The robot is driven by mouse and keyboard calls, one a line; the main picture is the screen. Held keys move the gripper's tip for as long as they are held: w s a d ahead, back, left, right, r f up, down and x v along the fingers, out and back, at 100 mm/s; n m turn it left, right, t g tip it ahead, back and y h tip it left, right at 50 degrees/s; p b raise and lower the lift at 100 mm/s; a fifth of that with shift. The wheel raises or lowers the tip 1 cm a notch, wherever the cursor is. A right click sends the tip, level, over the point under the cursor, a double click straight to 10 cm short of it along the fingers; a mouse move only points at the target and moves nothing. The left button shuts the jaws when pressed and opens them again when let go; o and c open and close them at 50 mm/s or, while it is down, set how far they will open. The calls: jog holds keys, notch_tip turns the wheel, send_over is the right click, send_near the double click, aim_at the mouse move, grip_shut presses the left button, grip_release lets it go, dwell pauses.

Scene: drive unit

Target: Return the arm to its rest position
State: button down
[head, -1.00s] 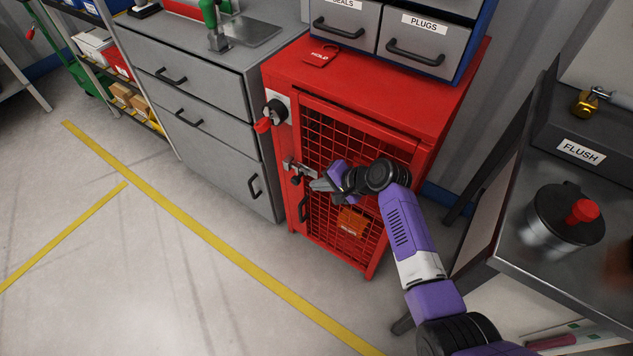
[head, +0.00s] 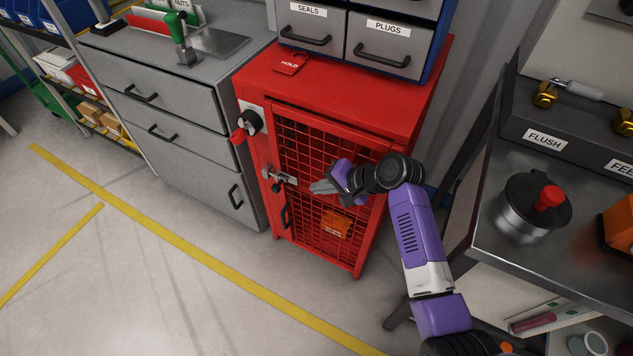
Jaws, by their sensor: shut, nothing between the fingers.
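My purple arm reaches up from the lower right of the head view, bent at the black joint, with my gripper (head: 322,187) pointing left. The gripper is shut and empty. It is in front of the mesh door of the red cabinet (head: 365,90), a little right of the door's latch (head: 281,178). A gap shows between the fingertips and the latch. The door looks closed. The arm hides part of the mesh and the cabinet's right side.
A metal bench (head: 485,238) stands close on the arm's right, with a black-lidded pot (head: 520,212) on it. Grey drawers (head: 150,95) stand left of the cabinet. A red HOLD tag (head: 291,63) lies on the cabinet top. Open floor (head: 160,270) with yellow lines lies at lower left.

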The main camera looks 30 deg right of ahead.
jog(key=s+a+f+n+t+h, duration=0.1)
jog(key=s+f+n+h, duration=0.15)
jog(key=s, duration=0.85)
jog(key=s+f+n+t+h, duration=0.1)
jog(key=s+f+t+h, duration=0.15)
jog(key=s, duration=0.85)
jog(key=s+a+r+n+t+p, duration=0.1)
jog(key=s+r+n+t, duration=0.3)
jog(key=s+r, duration=1.5)
notch_tip(320, 180, up, 4)
jog(key=n, duration=0.3)
jog(key=shift+a+f+h+p, duration=0.25)
jog(key=shift+a+h+p, duration=0.05)
jog(key=shift+a, duration=0.1)
jog(key=shift+s, duration=0.1)
